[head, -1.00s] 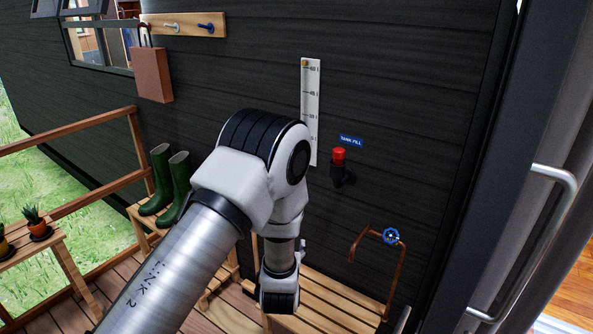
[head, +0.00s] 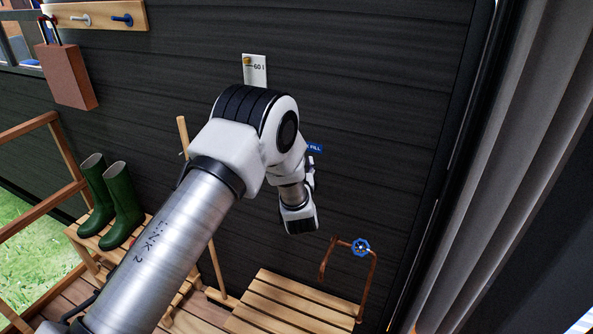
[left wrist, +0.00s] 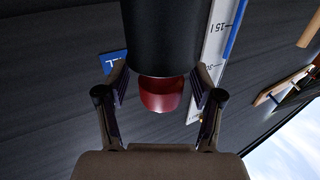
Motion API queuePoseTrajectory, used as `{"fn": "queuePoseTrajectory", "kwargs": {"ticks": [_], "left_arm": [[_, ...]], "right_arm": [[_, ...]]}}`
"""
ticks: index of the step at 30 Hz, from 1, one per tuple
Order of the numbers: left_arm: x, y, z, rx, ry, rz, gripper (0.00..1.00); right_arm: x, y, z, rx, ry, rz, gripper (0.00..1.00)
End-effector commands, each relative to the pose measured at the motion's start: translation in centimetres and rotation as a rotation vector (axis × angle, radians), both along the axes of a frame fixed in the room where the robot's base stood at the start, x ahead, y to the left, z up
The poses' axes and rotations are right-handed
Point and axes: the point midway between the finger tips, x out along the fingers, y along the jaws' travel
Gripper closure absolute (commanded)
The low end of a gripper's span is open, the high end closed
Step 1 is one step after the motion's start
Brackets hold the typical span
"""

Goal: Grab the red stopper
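The red stopper (left wrist: 161,94) shows in the left wrist view at the end of a thick black pipe (left wrist: 173,35). My left gripper (left wrist: 161,80) is open, with one finger on each side of the stopper and pipe end. Gaps show between the fingers and the stopper. In the head view my left arm hides the stopper, the pipe and the gripper. My right gripper is in neither view.
The dark plank wall (head: 390,120) carries a white level scale (head: 255,70) and a blue label (head: 314,148). A copper pipe with a blue valve wheel (head: 361,247) stands by a wooden slatted bench (head: 290,303). Green boots (head: 122,205) stand at left.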

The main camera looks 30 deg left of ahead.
Motion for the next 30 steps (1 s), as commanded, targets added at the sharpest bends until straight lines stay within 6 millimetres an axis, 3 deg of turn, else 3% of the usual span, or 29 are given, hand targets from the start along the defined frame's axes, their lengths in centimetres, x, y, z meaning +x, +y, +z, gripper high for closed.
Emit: {"fn": "queuePoseTrajectory", "kwargs": {"ticks": [1,3,4,17,23,30], "left_arm": [[0.0,0.0,0.0,0.000,0.000,0.000,0.58],[0.0,0.0,0.0,0.000,0.000,0.000,0.83],[0.0,0.0,0.0,0.000,0.000,0.000,0.91],[0.0,0.0,0.6,0.000,-0.002,0.000,0.91],[0.0,0.0,3.4,-0.001,-0.005,0.001,0.91],[0.0,0.0,8.2,-0.001,-0.005,0.000,0.91]], "right_arm": [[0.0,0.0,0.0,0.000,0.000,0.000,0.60],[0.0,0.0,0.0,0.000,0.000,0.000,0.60],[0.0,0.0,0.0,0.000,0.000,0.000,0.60],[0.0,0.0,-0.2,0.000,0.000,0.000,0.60],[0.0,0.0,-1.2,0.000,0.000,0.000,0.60],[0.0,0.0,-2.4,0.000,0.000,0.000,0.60]]}}
